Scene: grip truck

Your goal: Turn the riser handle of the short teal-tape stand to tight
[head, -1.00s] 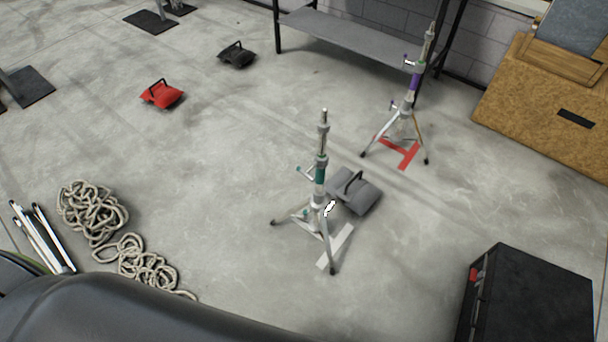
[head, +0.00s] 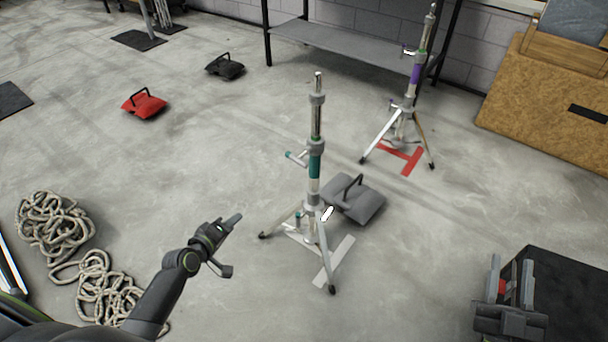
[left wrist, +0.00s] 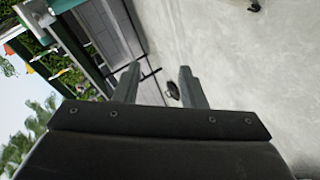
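The short stand (head: 316,130) with a teal tape band (head: 315,166) stands upright on its tripod legs in the middle of the head view. Its teal-tipped handle (head: 297,157) sticks out to the left, just above the tape. A lower white handle (head: 327,213) shows near the legs. My left gripper (head: 234,244) is open and empty, left of the stand and apart from it. Its spread fingers also show in the left wrist view (left wrist: 160,84), where the stand cannot be made out. My right gripper (head: 511,279) is open and empty at the lower right, in front of the black case.
A grey sandbag (head: 354,203) lies behind the stand's legs. A purple-tape stand (head: 415,74) stands further back on red floor tape (head: 411,162). Coiled rope (head: 55,225) lies at left and a black case (head: 565,300) at lower right.

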